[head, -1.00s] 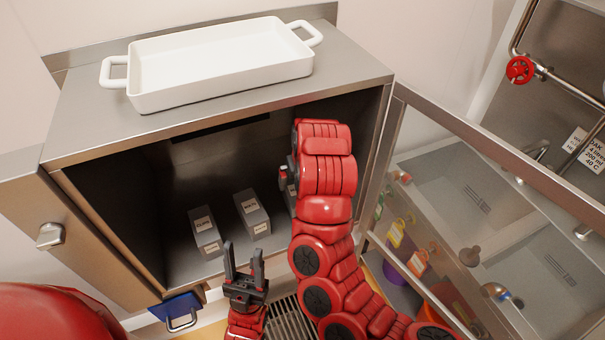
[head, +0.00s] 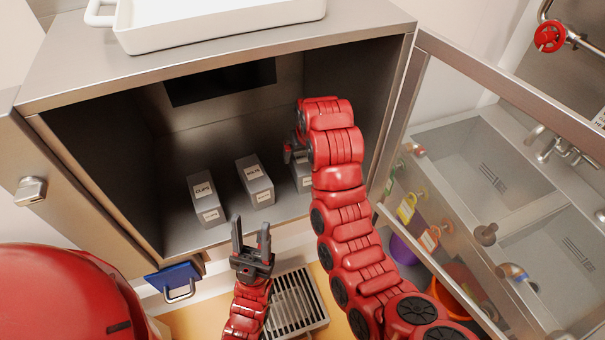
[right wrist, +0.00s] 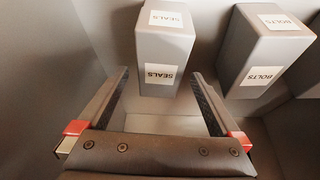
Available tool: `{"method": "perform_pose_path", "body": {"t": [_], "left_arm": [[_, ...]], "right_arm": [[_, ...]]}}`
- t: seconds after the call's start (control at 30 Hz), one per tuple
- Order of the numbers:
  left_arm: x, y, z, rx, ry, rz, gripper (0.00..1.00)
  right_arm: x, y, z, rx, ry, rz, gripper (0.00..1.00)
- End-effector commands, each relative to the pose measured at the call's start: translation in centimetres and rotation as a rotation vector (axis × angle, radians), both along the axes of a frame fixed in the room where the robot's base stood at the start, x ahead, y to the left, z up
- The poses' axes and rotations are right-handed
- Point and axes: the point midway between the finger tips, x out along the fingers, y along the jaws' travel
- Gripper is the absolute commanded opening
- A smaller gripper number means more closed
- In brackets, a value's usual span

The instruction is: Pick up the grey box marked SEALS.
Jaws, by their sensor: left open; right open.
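The grey box marked SEALS (right wrist: 166,50) stands ahead of my right gripper (right wrist: 160,76) in the right wrist view, with labels on its top and front. My right gripper is open, with one fingertip on each side of the box in that picture and gaps visible; I cannot tell how deep it lies between them. In the head view the SEALS box (head: 303,178) is mostly hidden behind my right arm inside the metal cabinet (head: 185,235). My left gripper (head: 250,236) is open and empty in front of the cabinet's lower edge.
A grey BOLTS box (head: 256,181) stands left of the SEALS box in the head view, and a CLIPS box (head: 206,201) further left. A white dish (head: 220,28) sits on the cabinet. The open glass door (head: 490,95) is right of my right arm.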

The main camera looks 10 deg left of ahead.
Motion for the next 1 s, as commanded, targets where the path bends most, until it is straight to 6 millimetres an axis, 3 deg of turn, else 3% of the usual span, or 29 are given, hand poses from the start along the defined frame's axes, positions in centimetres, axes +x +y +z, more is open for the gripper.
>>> {"method": "perform_pose_path", "body": {"t": [0.03, 0.17, 0.3, 0.43, 0.6, 1.0], "left_arm": [[0.0, 0.0, -0.5, 0.0, -0.001, 0.0, 0.5], [0.0, 0.0, -0.6, 0.0, -0.001, 0.0, 0.5], [0.0, 0.0, 0.7, 0.0, -0.001, 0.0, 0.5], [0.0, 0.0, 2.5, 0.0, -0.001, 0.0, 0.5], [0.0, 0.0, 2.9, 0.0, -0.001, 0.0, 0.5], [0.0, 0.0, 2.9, 0.0, -0.001, 0.0, 0.5]], "right_arm": [[0.2, 0.1, -1.0, -0.004, 0.004, 0.001, 1.0], [0.5, 0.3, -1.8, -0.004, 0.006, 0.001, 1.0], [0.8, 0.5, -2.3, -0.002, 0.006, 0.0, 1.0], [1.3, 0.9, -4.0, -0.004, 0.009, 0.0, 1.0], [1.9, 1.2, -6.0, -0.005, 0.007, 0.002, 1.0], [2.1, 1.4, -6.5, 0.0, 0.001, 0.0, 1.0]]}}
